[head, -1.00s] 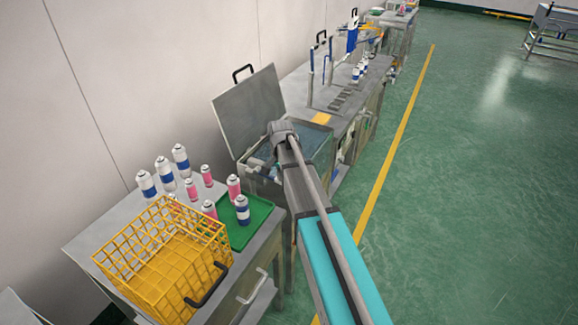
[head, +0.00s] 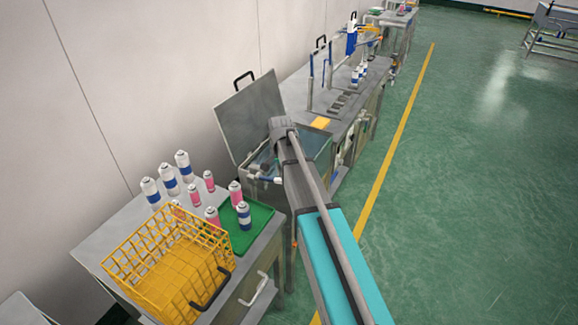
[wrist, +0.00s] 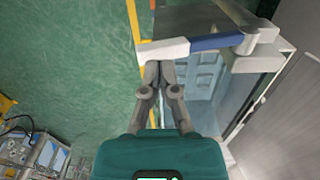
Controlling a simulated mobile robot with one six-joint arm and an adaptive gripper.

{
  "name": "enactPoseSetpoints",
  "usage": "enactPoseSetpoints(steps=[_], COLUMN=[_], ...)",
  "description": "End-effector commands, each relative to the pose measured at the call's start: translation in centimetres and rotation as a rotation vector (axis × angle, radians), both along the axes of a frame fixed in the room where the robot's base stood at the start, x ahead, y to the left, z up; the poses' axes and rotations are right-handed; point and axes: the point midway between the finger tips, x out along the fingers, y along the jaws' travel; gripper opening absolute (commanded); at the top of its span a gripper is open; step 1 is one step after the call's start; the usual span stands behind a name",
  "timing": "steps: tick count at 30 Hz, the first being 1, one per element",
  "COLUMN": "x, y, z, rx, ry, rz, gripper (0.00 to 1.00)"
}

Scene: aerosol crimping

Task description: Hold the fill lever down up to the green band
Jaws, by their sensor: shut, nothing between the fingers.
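In the wrist view a lever has a white end (wrist: 163,50), a blue sleeve (wrist: 216,42) and a grey joint (wrist: 260,36) at its right. I cannot tell for sure that it is the fill lever. My gripper (wrist: 160,66) is shut and empty, its fingertips together right at the white end. Whether they touch it or sit just above it, I cannot tell. No green band can be made out. In the head view my arm hides the gripper; a small white and blue piece (head: 268,180) shows beside it at the tank.
A metal tank with a raised lid (head: 250,115) stands against the wall. Nearer are a yellow wire basket (head: 165,262), a green tray (head: 256,217) and several cans (head: 185,165) on a table. A workbench (head: 352,100) stands beyond. The green floor (head: 470,200) is clear at right.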

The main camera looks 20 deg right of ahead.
Motion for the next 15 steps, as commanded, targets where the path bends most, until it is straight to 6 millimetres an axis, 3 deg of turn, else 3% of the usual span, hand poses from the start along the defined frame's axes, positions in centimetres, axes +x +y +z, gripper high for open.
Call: enactPoseSetpoints(steps=[1,9,15], x=[0.0,0.0,0.0], y=[0.0,0.0,0.0], z=[1.1,3.6,4.1], rx=[0.0,0.0,0.0], ry=[0.0,0.0,0.0], rz=[0.0,0.0,0.0], gripper=[0.0,0.0,0.0])
